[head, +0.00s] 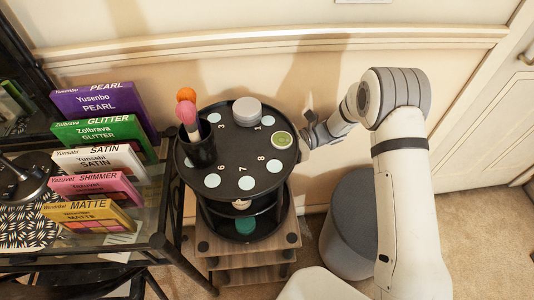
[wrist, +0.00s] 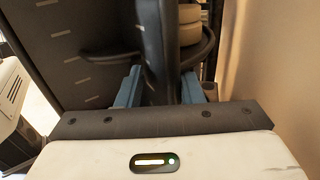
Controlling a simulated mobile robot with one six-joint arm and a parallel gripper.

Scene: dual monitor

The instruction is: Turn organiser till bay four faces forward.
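The organiser (head: 232,152) is a round black two-tier carousel with pale dots and white numbers on top. The 6, 7 and 8 lie toward the camera, with 1 and 3 farther back. No 4 can be read; the brush cup hides part of the left side. My gripper (head: 308,130) is at the organiser's right edge, beside the green-topped round tin (head: 282,139). In the wrist view my gripper's blue fingers (wrist: 159,92) stand well apart, with a dark upright panel between them. Whether they touch it cannot be told.
The organiser holds a black cup (head: 200,148) of brushes and a grey disc stack (head: 246,112). It stands on a wooden stand (head: 250,258). A glass table with coloured palettes (head: 104,160) is at left, a grey stool (head: 348,240) at right, and the wall close behind.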

